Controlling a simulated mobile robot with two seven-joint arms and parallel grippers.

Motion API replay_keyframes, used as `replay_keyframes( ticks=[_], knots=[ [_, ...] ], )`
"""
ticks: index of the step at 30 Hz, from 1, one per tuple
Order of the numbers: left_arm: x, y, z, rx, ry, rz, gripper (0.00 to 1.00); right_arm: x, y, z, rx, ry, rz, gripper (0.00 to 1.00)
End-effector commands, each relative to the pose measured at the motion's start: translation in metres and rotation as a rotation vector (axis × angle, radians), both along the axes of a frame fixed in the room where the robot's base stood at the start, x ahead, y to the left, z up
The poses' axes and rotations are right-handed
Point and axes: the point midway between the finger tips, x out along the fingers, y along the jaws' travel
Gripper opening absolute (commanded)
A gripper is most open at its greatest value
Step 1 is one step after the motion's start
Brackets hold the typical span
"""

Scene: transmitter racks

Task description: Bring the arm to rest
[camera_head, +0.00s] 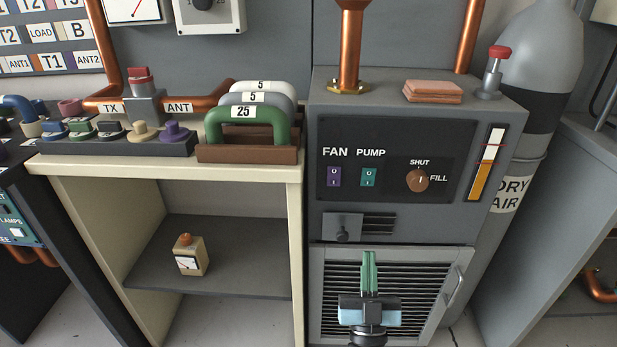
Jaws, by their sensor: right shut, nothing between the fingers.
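My right gripper (369,268) shows at the bottom centre-right, in front of the louvred door of the grey cabinet (312,180). Its green fingers are together and point up and away, with nothing between them. The wrist below it runs off the bottom edge. I cannot tell how far the fingers are from the louvres. My left gripper is not in view.
A gas cylinder (535,90) stands right. Pink blocks (432,92) and a red-topped valve (493,72) sit on the cabinet.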

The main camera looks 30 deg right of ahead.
Motion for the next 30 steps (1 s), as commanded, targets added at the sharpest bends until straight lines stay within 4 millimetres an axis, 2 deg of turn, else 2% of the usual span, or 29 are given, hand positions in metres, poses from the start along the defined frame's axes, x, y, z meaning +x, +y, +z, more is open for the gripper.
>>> replay_keyframes(
  ticks=[5, 8, 11, 14, 17, 20, 24, 27, 30],
  knots=[
    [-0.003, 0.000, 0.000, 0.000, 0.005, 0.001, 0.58, -0.001, 0.001, -0.002, -0.001, 0.008, 0.007, 0.00],
    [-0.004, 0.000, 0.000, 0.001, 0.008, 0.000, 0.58, -0.007, 0.008, -0.013, -0.007, 0.056, 0.057, 0.00],
    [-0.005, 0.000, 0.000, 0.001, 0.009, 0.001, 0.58, -0.021, 0.025, -0.039, -0.013, 0.168, 0.165, 0.00],
    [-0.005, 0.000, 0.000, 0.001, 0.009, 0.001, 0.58, -0.044, 0.048, -0.076, -0.007, 0.335, 0.304, 0.00],
    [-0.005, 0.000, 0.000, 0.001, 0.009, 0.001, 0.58, -0.077, 0.070, -0.115, 0.015, 0.526, 0.432, 0.00],
    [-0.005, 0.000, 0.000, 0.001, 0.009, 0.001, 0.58, -0.117, 0.088, -0.152, 0.054, 0.727, 0.535, 0.00],
    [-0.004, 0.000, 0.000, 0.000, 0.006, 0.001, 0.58, -0.187, 0.107, -0.200, 0.129, 1.028, 0.631, 0.00],
    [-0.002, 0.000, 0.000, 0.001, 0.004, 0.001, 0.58, -0.240, 0.112, -0.224, 0.188, 1.232, 0.659, 0.00],
    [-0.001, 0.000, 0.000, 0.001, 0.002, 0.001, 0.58, -0.287, 0.113, -0.240, 0.241, 1.403, 0.660, 0.00]
  ],
)
